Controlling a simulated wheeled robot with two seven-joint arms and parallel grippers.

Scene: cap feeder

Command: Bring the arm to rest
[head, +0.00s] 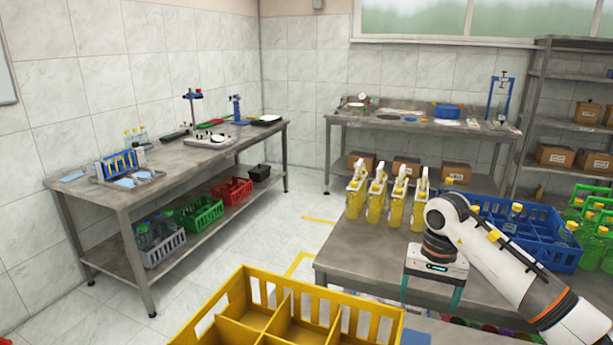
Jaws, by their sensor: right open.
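My right arm (510,265) comes in from the lower right and bends over the near metal table. My right gripper (431,291) hangs from its wrist and points down at the table's front edge. Its two teal fingers are spread apart with nothing visible between them. My left arm and gripper are not in view.
Several yellow bottles with white spray tops (376,197) stand on the near table (345,245), with a blue crate (540,240) of bottles behind my arm. A yellow divided crate (240,298) is in front. Green bottles (592,225) stand at right. Floor is clear at left centre.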

